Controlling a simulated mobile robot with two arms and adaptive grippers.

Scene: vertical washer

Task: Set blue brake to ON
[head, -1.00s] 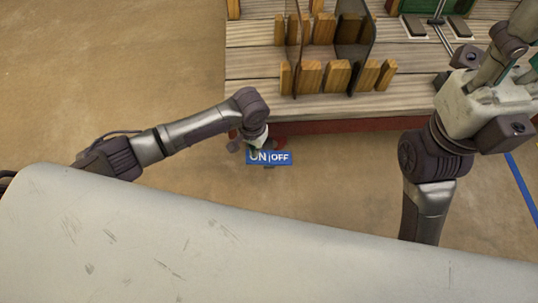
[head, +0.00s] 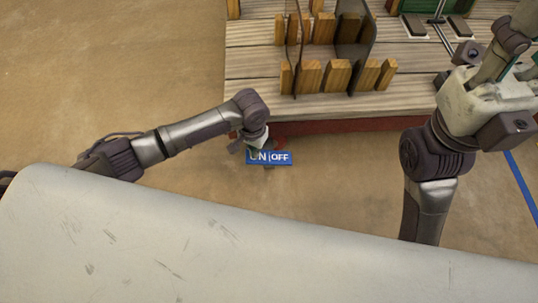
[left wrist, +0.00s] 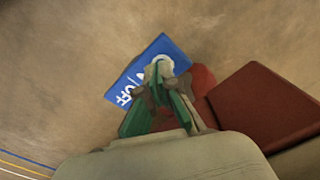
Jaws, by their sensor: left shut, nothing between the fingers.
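The blue brake sign (head: 280,158), with white ON and OFF lettering, shows at the front edge of the wooden deck. My left gripper (head: 254,146) is beside and partly over the ON end. Its fingers are closed and empty. A small red part (head: 281,143), perhaps the brake's handle, shows just right of the gripper. In the left wrist view the sign (left wrist: 148,62) lies beyond my fingertips (left wrist: 158,85), and a rounded red part (left wrist: 203,80) is close beside them. Contact cannot be told. My right gripper (head: 490,95) is at the right edge, its fingers unclear.
The wooden deck (head: 255,65) holds short wooden posts (head: 310,76) and dark curved dividers (head: 355,35). Its dark red front edge (head: 345,127) is close to the left gripper. A red block (left wrist: 262,105) shows in the wrist view. Open floor lies left.

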